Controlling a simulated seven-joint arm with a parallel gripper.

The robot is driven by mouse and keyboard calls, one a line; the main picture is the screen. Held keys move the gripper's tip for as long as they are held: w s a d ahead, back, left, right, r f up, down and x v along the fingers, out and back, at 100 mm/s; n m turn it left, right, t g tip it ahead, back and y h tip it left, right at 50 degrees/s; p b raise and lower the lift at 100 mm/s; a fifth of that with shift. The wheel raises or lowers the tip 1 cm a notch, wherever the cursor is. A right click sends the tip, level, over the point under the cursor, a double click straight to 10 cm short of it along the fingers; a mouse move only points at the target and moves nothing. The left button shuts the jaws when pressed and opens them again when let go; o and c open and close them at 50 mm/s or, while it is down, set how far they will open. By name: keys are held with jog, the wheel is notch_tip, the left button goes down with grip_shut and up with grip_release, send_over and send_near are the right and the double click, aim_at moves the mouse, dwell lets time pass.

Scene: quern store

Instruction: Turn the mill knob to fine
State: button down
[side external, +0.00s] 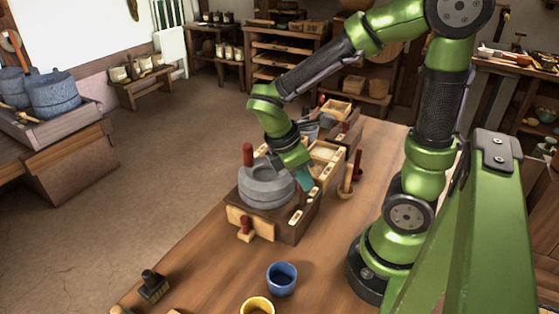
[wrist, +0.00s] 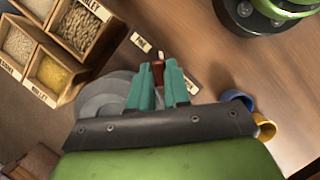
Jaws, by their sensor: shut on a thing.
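The mill has a round grey stone (side external: 266,187) on a dark wooden base (side external: 290,232), with an upright red handle (side external: 248,155) on the stone. My gripper (side external: 304,180) reaches down at the right side of the mill. In the wrist view its teal fingers (wrist: 159,76) are shut on the small red-brown mill knob (wrist: 158,68). A cream label reading "Fine" (wrist: 143,43) lies up and left of the knob. A second cream label (wrist: 188,87) is partly hidden behind the right finger. In the side view the fingers and arm hide the knob.
A blue cup (side external: 282,278) and a yellow cup (side external: 257,306) stand on the bench in front of the mill. Compartmented grain boxes (wrist: 62,55) stand close beside the mill. A dark brush (side external: 153,286) lies at the front left. The bench right of the mill is mostly clear.

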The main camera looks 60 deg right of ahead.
jog(key=c, duration=1.1)
grip_release()
jog(key=v, duration=1.7)
jog(key=shift+d, duration=0.1)
